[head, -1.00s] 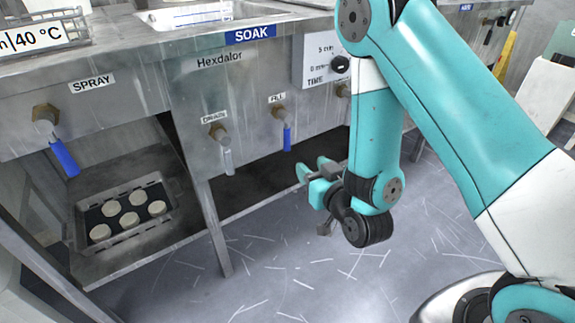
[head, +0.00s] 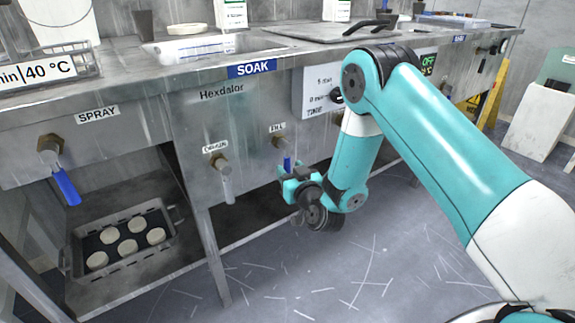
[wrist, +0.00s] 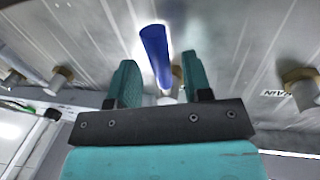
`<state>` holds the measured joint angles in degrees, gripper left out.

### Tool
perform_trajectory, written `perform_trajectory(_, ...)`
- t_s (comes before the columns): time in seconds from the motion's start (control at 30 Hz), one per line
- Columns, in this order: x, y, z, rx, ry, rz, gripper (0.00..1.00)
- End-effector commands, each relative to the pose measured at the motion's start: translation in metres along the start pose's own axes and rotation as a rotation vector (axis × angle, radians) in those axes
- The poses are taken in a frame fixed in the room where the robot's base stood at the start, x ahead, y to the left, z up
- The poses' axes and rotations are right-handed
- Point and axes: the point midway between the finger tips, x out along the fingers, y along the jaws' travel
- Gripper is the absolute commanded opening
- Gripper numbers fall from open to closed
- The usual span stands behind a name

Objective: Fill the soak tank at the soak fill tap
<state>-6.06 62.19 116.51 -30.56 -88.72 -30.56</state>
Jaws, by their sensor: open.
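The soak fill tap (head: 279,144) is a brass valve under a FILL label on the steel front, with a blue lever (head: 287,163) hanging down. My gripper (head: 291,175) is at this lever, open. In the wrist view the blue lever (wrist: 155,52) appears between the two teal fingers (wrist: 162,82), with a gap showing on each side. Its far end meets the valve, partly hidden behind the gripper. The soak tank (head: 210,46) is a basin in the bench top above the blue SOAK label; its water level cannot be told.
The drain tap (head: 217,163), with a grey lever, is just left of the fill tap. The spray tap (head: 50,148) with a blue lever is farther left. A timer panel (head: 318,91) is at upper right. A tray of pale discs (head: 72,262) sits on the lower shelf.

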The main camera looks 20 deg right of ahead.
Motion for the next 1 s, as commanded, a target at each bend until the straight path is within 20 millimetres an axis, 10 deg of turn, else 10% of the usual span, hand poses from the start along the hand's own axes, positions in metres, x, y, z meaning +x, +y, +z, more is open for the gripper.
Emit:
perform_trajectory(0.63,0.022,0.0,0.0,-0.001,-0.003,-0.001,0.45)
perform_trajectory(0.83,0.022,0.0,0.0,0.0,-0.003,-0.001,0.0)
perform_trajectory(1.0,0.022,0.0,0.0,0.0,-0.003,0.0,0.0)
